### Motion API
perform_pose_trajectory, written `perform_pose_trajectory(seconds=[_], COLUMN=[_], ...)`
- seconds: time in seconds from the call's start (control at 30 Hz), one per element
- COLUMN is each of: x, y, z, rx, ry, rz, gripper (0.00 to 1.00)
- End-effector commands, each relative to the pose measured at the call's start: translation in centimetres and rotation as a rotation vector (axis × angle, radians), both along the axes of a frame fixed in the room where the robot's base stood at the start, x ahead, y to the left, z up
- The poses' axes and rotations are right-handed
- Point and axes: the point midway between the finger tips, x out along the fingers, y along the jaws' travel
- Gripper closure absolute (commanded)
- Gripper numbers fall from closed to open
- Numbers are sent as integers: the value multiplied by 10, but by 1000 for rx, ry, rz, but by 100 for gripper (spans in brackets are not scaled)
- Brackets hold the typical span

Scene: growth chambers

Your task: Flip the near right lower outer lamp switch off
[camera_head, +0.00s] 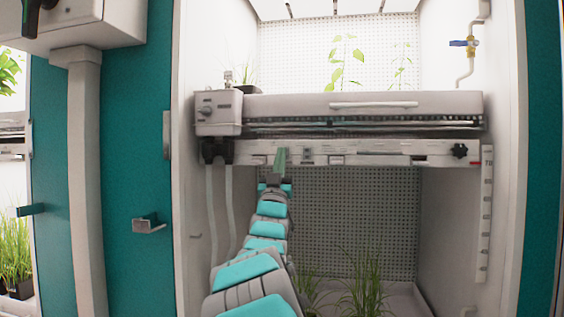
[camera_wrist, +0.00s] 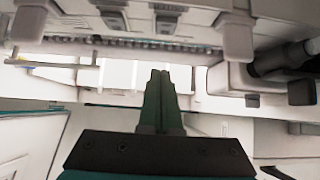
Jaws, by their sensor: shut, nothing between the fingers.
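The lower front panel (camera_head: 370,153) of the chamber's shelf carries several small controls. One small grey switch-like control (camera_head: 308,154) shows just right of my gripper (camera_head: 281,157). In the wrist view, two switch-like parts with dark faces, one left (camera_wrist: 115,20) and one near the middle (camera_wrist: 166,24), sit at the top edge. I cannot tell which control is the near right lower outer lamp switch. My gripper's green fingers (camera_wrist: 160,75) are shut and empty, pointing at the panel. Whether the tips touch it is not clear; they hide part of the panel in the head view.
A grey shelf drawer with a handle (camera_head: 373,105) is above the panel. Grass plants (camera_head: 366,288) stand below. A perforated back wall (camera_head: 370,220) lies behind open space.

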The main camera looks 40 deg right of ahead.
Motion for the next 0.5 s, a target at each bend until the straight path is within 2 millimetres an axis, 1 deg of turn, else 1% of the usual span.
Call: perform_pose_trajectory(seconds=[0.03,0.2,0.5], x=[-2,-13,-36], y=[4,17,42], z=[-7,-23,-47], rx=[3,5,4], ry=[5,7,3], rz=[-1,1,0], gripper=[100,100,100])
